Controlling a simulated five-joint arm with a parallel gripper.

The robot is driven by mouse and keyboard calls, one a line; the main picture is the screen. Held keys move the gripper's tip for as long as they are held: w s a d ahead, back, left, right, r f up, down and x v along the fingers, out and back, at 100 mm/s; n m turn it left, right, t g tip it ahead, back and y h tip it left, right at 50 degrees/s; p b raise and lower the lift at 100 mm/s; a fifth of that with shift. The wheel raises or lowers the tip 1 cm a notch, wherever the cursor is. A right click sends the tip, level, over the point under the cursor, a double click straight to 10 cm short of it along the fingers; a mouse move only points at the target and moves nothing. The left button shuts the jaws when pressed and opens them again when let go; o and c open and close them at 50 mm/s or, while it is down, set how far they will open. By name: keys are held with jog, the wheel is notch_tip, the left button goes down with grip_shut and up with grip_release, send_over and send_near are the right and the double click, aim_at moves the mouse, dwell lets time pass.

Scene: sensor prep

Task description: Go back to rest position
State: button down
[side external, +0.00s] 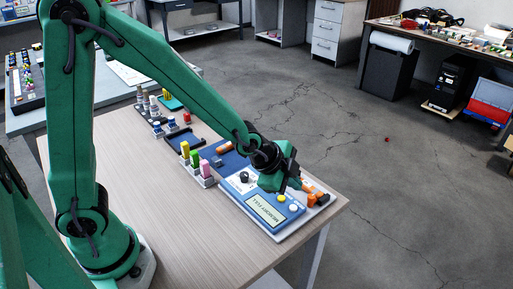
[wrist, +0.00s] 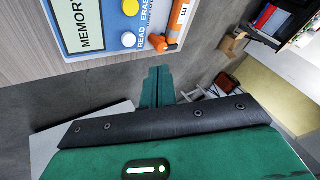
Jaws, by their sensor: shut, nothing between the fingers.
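My gripper (side external: 289,176) is over the right end of the table, just above the blue and white device with the "MEMORY FULL" display (side external: 264,212). In the wrist view my gripper (wrist: 158,80) shows its green fingers together with nothing between them. Next to the fingers, the wrist view shows the device's display (wrist: 76,24), a yellow button (wrist: 130,7), a white button (wrist: 129,39) and orange parts (wrist: 170,32). The side view also shows orange parts (side external: 315,196) at the table's right end.
Small colored cylinders in holders (side external: 196,162) stand left of the device. A dark blue tray (side external: 186,138) and more small items lie farther back. The front of the wooden table (side external: 185,225) is clear. Another bench (side external: 85,95) stands behind at left.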

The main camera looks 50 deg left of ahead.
jog(key=shift+r, duration=0.1)
jog(key=s+a+r+n+y, duration=0.1)
jog(key=s+a+r+n, duration=0.5)
jog(key=s, duration=0.4)
jog(key=s+a+r+n+g+y, duration=0.1)
jog(key=s+a+r+n, duration=0.6)
jog(key=s, duration=0.3)
jog(key=shift+r, duration=0.75)
